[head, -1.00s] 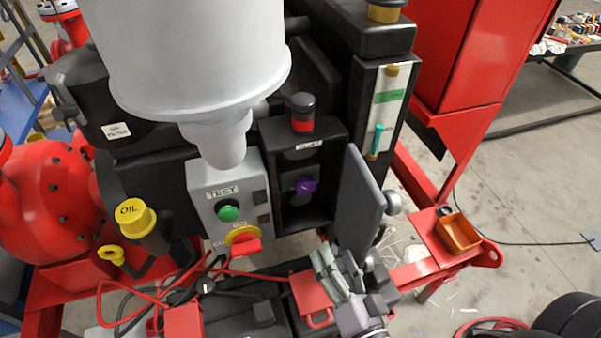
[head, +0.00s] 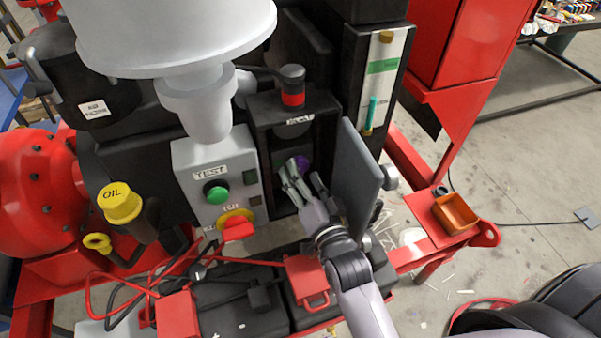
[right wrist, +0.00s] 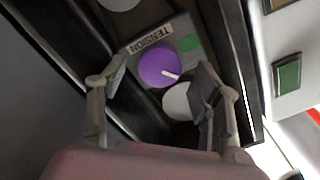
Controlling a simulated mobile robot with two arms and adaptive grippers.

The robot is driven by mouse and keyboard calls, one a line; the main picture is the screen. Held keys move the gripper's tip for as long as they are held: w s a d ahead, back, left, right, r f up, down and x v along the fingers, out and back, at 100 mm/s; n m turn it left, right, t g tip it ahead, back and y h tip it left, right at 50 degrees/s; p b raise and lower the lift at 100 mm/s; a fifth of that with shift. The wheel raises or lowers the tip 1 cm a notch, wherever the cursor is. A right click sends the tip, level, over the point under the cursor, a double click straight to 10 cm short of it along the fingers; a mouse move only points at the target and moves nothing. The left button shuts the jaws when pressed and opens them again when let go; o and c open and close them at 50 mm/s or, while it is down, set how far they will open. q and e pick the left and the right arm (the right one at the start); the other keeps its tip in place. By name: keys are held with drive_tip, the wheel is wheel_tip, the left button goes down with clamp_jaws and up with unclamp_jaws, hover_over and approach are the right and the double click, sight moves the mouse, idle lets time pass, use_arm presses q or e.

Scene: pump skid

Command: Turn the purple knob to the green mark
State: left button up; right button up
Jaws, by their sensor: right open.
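The purple knob (right wrist: 159,68) sits on a grey plate labelled TENSION, inside an open black box (head: 262,140). The green mark (right wrist: 188,43) is on the plate, up and to the right of the knob there. In the head view the knob (head: 302,162) is partly hidden by my right gripper (head: 293,177). That gripper is open, and its fingers (right wrist: 158,92) lie on either side just short of the knob. I cannot tell whether they touch it. My left gripper is not in view.
The box's grey door (head: 357,172) stands open just right of my right arm. A panel with a green TEST button (head: 216,193) and a red switch (head: 238,229) is to the left. A grey funnel-shaped vessel (head: 170,35) hangs above.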

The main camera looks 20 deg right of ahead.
drive_tip(key=shift+w, duration=1.1)
drive_tip(key=shift+c, duration=0.4)
drive_tip(key=c, duration=1.1)
